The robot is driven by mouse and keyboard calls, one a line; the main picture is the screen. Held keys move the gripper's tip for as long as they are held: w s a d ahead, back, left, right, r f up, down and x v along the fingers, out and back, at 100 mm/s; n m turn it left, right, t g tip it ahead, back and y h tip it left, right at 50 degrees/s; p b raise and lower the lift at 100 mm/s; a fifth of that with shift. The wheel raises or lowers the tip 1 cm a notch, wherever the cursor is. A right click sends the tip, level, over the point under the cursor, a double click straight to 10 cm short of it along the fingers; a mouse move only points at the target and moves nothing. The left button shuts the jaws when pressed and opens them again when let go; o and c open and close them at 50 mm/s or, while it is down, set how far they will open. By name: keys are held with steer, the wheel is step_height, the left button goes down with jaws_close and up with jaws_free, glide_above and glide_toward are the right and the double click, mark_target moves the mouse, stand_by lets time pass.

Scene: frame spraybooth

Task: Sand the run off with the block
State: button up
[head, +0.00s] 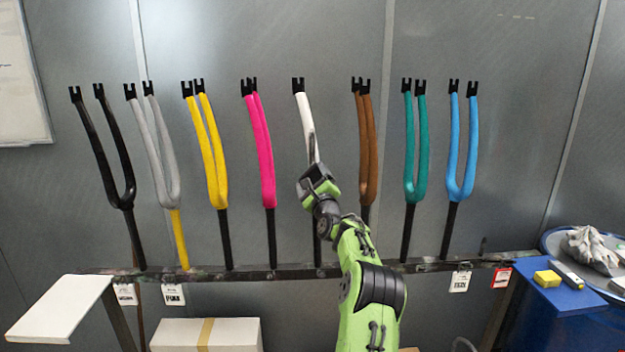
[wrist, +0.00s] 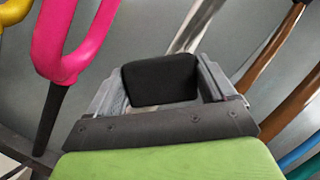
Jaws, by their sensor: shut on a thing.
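My gripper (head: 316,172) is raised in front of the white fork (head: 305,112), which hangs in the middle of the row. In the wrist view my gripper (wrist: 160,84) is shut on a black block (wrist: 162,78), whose broad dark face shows between the fingers. The white fork also shows in the wrist view (wrist: 193,28), just beyond the block. I cannot tell whether block and fork touch. My arm hides the fork's lower part in the head view. I cannot make out a paint run.
The pink fork (head: 262,150) stands left of my gripper and the brown fork (head: 367,145) right, both close. More coloured forks share the dark rail (head: 250,273). A white shelf (head: 60,308) juts out at left.

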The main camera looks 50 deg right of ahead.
mark_target(309, 147)
steer(key=shift+w+d+p, duration=0.15)
steer(key=shift+p, duration=0.15)
steer(key=shift+r, duration=0.1)
steer(key=r+p, duration=0.5)
steer(key=shift+w+d+r, duration=0.1)
steer(key=shift+w+r, duration=0.1)
steer(key=shift+r, duration=0.15)
steer(key=shift+w+d+r, duration=0.1)
steer(key=shift+w+r, duration=0.05)
steer(key=shift+r, duration=1.15)
steer(key=shift+w+d+r, duration=0.1)
steer(key=shift+r, duration=1.15)
step_height(309, 147, down, 3)
steer(key=b, duration=0.3)
steer(key=shift+f+b, duration=0.2)
steer(key=shift+b, duration=0.2)
steer(key=f+b, duration=0.7)
steer(key=b, duration=0.1)
steer(key=s+f+b, duration=0.1)
steer(key=f+b, duration=0.3)
steer(key=b, duration=0.1)
steer(key=shift+a+f, duration=0.3)
steer(key=shift+r, duration=0.1)
steer(key=shift+s, duration=0.1)
